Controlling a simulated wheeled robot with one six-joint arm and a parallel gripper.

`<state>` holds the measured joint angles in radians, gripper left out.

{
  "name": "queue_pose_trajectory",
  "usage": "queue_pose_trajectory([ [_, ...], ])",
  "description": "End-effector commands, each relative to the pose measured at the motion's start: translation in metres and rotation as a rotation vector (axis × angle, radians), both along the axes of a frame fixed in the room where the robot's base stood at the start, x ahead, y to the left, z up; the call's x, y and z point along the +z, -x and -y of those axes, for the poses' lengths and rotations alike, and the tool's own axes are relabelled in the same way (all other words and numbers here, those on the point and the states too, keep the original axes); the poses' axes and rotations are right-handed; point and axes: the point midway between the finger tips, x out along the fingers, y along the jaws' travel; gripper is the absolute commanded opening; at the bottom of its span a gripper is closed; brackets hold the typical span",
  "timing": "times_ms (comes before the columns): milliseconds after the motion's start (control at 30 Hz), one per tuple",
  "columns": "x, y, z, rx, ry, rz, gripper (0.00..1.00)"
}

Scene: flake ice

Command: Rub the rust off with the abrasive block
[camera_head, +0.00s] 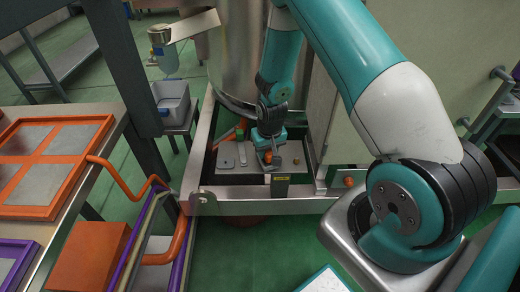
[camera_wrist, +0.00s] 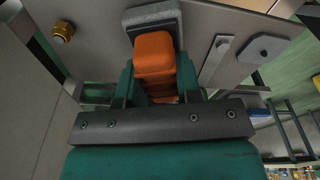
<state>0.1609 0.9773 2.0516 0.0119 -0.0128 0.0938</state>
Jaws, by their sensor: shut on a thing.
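My gripper (camera_wrist: 155,78) is shut on the abrasive block, an orange handle (camera_wrist: 154,52) with a grey pad (camera_wrist: 152,16) at its far end. The pad is at or very close to a grey metal surface (camera_wrist: 100,50); I cannot tell whether it touches. In the head view my gripper (camera_head: 268,150) points down over a grey plate (camera_head: 290,168) inside the metal frame, and a little of the orange block (camera_head: 267,158) shows. I cannot make out a clear rust patch; the pad and gripper hide the surface beneath.
A brass fitting (camera_wrist: 63,31), a metal strip (camera_wrist: 215,58) and a flat plate with a hole (camera_wrist: 262,48) lie near the block. The frame's front rail (camera_head: 235,194) stands close in front. An orange-edged table (camera_head: 62,211) is at left, and a grey bin (camera_head: 172,102) behind.

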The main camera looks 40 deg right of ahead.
Motion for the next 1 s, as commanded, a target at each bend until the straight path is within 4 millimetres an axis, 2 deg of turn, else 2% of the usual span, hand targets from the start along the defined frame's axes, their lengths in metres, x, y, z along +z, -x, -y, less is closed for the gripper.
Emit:
queue_pose_trajectory([
  [200,0.0004,0.0073,0.0102,-0.001,0.0,0.0,0.13],
  [1000,-0.0031,0.0073,0.0103,0.001,0.0,0.0,0.13],
])
